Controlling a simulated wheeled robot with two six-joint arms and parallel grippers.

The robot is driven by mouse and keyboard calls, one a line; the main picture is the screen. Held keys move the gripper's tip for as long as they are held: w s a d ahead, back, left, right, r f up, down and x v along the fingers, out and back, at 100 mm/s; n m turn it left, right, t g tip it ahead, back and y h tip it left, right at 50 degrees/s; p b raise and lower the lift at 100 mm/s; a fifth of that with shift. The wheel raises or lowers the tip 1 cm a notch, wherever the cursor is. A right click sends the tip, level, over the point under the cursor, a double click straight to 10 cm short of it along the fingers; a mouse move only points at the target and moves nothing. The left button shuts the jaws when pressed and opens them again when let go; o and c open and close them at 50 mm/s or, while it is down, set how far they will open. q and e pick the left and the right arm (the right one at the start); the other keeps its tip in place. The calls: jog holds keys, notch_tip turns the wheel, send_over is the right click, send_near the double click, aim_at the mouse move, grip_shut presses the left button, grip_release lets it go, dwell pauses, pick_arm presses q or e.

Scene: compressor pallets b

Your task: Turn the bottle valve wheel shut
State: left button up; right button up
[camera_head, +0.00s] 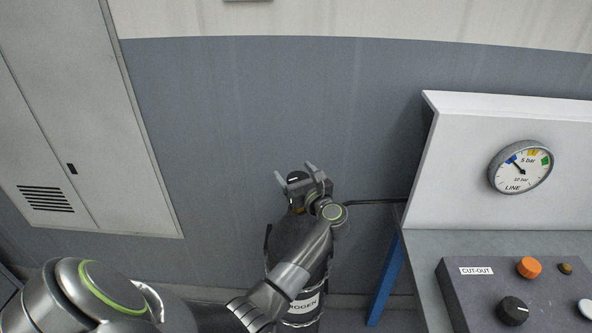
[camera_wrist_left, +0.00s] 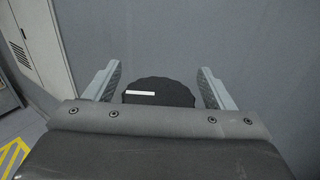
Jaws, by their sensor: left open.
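The black valve wheel (camera_head: 294,179) has a white mark and sits at the top of a dark gas bottle (camera_head: 285,240) against the wall. The bottle's label is partly covered by my left arm and shows letters ending in "ROGEN". My left gripper (camera_head: 297,173) is open at the wheel, one finger on each side. In the left wrist view the wheel (camera_wrist_left: 158,94) lies between the two spread fingers (camera_wrist_left: 158,75), with gaps on both sides. Its near part is hidden by the gripper body. My right gripper is not in view.
A dark hose (camera_head: 375,202) runs from the bottle top towards a white panel with a line gauge (camera_head: 520,167). A cut-out control box (camera_head: 480,300) with knobs stands at right. A blue leg (camera_head: 384,280) is right of the bottle. A grey cabinet (camera_head: 75,130) stands left.

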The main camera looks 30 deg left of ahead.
pick_arm(q)
jog(key=shift+s, duration=0.1)
jog(key=shift+c, duration=0.3)
jog(key=c, duration=0.9)
jog(key=shift+c, duration=0.2)
